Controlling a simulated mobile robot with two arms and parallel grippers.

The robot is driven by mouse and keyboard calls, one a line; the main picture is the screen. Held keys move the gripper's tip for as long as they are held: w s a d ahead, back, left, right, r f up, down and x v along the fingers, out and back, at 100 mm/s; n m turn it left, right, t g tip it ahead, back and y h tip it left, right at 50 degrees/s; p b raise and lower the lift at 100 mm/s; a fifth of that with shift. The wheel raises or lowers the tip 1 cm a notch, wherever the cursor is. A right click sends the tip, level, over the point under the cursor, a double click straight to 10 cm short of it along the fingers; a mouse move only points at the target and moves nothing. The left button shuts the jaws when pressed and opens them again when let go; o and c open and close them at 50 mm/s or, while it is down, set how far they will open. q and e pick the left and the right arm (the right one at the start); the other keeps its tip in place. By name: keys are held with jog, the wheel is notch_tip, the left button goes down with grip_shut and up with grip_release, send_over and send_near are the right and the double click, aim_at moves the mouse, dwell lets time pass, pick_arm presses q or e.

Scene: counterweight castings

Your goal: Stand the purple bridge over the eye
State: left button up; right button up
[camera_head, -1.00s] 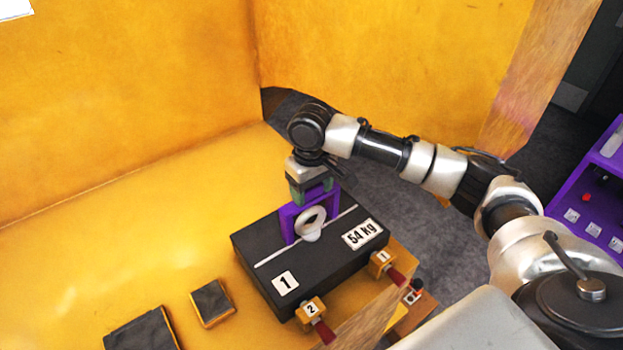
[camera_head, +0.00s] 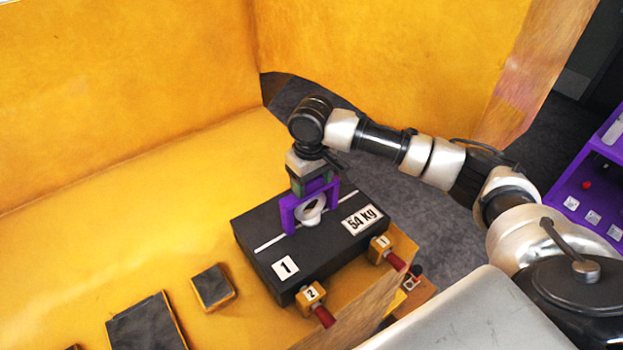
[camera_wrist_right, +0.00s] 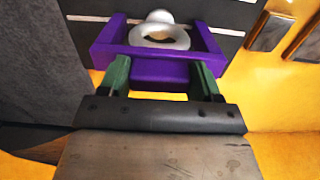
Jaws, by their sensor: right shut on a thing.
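The purple bridge (camera_head: 288,213) is an inverted U, upright at the black casting marked 1 and 54 kg (camera_head: 320,255). It frames the pale ring-shaped eye (camera_head: 310,212) on the casting's top. My right gripper (camera_head: 313,186) is above and shut on the bridge's top bar. In the right wrist view, the green fingers (camera_wrist_right: 160,80) grip the purple bridge (camera_wrist_right: 150,71), and the eye (camera_wrist_right: 160,37) shows between its two legs. Whether the bridge's feet touch the casting, I cannot tell. My left gripper is not in view.
Dark plates (camera_head: 213,287) lie on the yellow floor to the left. High yellow walls (camera_head: 130,90) stand behind. A purple shelf (camera_head: 590,190) is at the right.

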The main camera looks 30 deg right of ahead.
jog(key=shift+f, duration=0.1)
jog(key=o, duration=1.5)
jog(key=shift+f, duration=0.1)
jog(key=shift+r, duration=0.55)
notch_tip(320, 180, up, 9)
jog(key=b, duration=0.3)
jog(key=shift+f, duration=0.1)
jog(key=shift+r, duration=0.5)
jog(key=shift+f, duration=0.1)
